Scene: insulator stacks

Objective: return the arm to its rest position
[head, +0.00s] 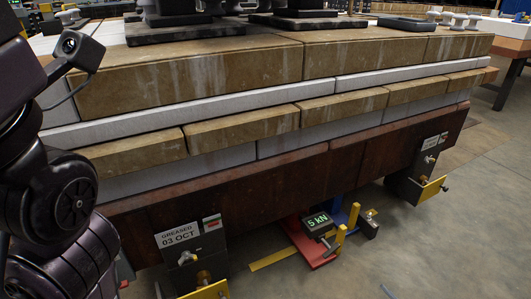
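My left arm (65,205) stands upright along the left edge of the head view, black and bent. A small camera on a bracket (75,46) sticks out near its upper part. The fingers of my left gripper do not show. My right arm and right gripper are not in view. The arm overlaps the left end of a large layered stack of tan slabs (190,75) and white slabs (210,118). I cannot tell whether it touches the stack.
A dark reddish beam (300,170) carries the stack. Below it are a sign reading "GREASED 03 OCT" (180,236), a "5 kN" display (317,221) and yellow brackets (432,188). Dark plates (190,29) and small white fittings lie on top. Concrete floor (450,245) is open at right.

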